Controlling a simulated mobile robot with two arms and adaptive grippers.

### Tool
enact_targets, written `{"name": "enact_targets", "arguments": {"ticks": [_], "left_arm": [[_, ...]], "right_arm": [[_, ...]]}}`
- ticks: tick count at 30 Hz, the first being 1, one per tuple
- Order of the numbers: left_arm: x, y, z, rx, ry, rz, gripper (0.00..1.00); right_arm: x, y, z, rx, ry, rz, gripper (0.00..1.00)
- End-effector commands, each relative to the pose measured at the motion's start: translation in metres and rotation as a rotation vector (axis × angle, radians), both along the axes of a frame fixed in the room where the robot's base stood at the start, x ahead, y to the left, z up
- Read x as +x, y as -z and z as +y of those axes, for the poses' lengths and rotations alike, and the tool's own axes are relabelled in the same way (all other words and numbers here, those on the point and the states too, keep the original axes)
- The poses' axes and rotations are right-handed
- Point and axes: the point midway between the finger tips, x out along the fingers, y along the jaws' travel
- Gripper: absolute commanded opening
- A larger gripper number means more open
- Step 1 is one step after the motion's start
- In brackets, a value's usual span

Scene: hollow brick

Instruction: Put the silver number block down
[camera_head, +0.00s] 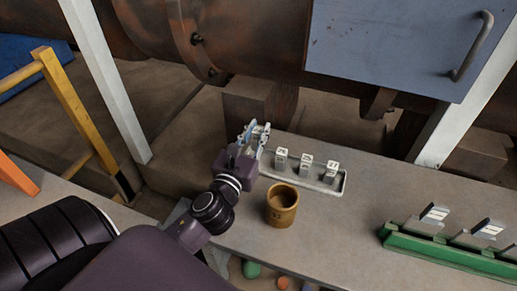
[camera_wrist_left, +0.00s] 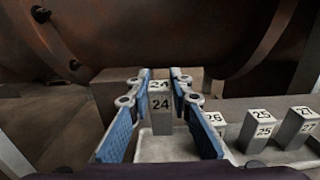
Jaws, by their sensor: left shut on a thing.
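The silver number block marked 24 (camera_wrist_left: 160,108) is upright between the two blue-padded fingers of my left gripper (camera_wrist_left: 160,88). In the head view my left gripper (camera_head: 258,136) is at the left end of a pale tray (camera_head: 312,184), shut on the block, which it mostly hides there. In the left wrist view the block's lower end is over the left part of the tray (camera_wrist_left: 165,150); I cannot tell whether it touches. Similar blocks marked 26 (camera_wrist_left: 214,119), 25 (camera_wrist_left: 256,130) and 27 (camera_wrist_left: 298,127) stand to its right. My right gripper is not in view.
A brown cup (camera_head: 282,208) stands in front of the tray on the grey table (camera_head: 345,235). A green rack (camera_head: 445,254) with silver pieces is at the right. A rusty pipe (camera_head: 245,45) and blue-grey cabinet (camera_head: 395,45) are behind. The table between cup and rack is clear.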

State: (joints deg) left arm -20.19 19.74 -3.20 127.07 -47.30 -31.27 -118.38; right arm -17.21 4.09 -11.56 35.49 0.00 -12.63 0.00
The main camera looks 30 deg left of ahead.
Motion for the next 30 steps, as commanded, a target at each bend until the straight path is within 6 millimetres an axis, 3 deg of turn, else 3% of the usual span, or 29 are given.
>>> {"name": "enact_targets", "arguments": {"ticks": [12,25,26,30], "left_arm": [[0.000,0.050,0.000,-0.003,-0.002,-0.001,0.00],[0.000,0.056,0.000,0.001,0.000,-0.001,0.00],[0.000,0.055,0.000,0.001,0.000,-0.001,0.21],[0.000,0.055,0.000,0.001,0.000,-0.001,0.36]], "right_arm": [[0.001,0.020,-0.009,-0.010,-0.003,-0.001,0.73],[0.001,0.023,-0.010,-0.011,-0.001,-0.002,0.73],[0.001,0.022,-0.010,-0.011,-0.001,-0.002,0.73],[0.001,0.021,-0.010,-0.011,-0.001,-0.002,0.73]]}}
